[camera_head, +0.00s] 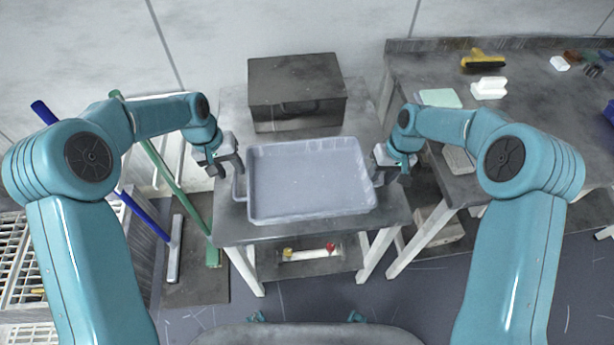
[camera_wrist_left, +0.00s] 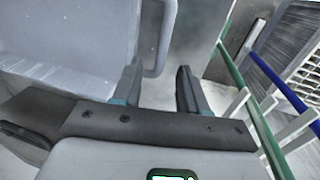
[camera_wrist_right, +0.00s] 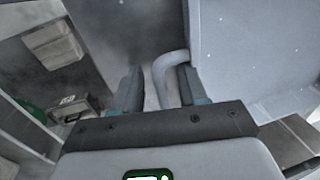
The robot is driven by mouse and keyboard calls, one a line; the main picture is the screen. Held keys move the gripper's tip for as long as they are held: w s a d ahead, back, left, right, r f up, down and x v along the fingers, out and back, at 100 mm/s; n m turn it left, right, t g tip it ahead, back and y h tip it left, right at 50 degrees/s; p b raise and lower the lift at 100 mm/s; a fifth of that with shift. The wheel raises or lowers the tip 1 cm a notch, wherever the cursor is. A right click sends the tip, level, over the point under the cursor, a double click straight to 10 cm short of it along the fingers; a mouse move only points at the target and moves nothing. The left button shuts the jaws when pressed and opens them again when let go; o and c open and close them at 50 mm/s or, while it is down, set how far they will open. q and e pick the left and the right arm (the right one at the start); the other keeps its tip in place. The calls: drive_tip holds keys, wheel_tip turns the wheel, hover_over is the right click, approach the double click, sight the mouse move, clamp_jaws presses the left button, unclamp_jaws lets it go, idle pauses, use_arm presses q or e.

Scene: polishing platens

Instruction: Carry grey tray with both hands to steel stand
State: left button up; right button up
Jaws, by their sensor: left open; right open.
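The grey tray (camera_head: 310,180) is a shallow, empty rectangular tub lying flat on a dark-topped table (camera_head: 285,232). It has a loop handle at each short end. My left gripper (camera_head: 229,168) is open at the tray's left end. In the left wrist view the left handle (camera_wrist_left: 163,45) shows between and just beyond the open fingers (camera_wrist_left: 158,78). My right gripper (camera_head: 392,174) is open at the right end. In the right wrist view the right handle (camera_wrist_right: 161,82) runs between the open fingers (camera_wrist_right: 157,80). I cannot tell which surface is the steel stand.
A dark metal box (camera_head: 297,88) stands behind the tray on the same table. A workbench (camera_head: 450,90) at right holds a yellow tool (camera_head: 482,60) and white blocks (camera_head: 489,87). Green (camera_head: 165,170) and blue (camera_head: 140,215) poles stand at left. Floor in front is partly clear.

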drive_tip(key=shift+r, duration=0.2)
use_arm(q)
wheel_tip(320, 180, up, 8)
drive_tip(key=a, duration=0.1)
drive_tip(key=shift+a, duration=0.3)
use_arm(e)
wheel_tip(320, 180, up, 12)
drive_tip(key=d, duration=0.2)
drive_tip(key=shift+w+d+f, duration=0.15)
drive_tip(key=shift+f, duration=0.1)
use_arm(q)
drive_tip(key=shift+s, duration=0.2)
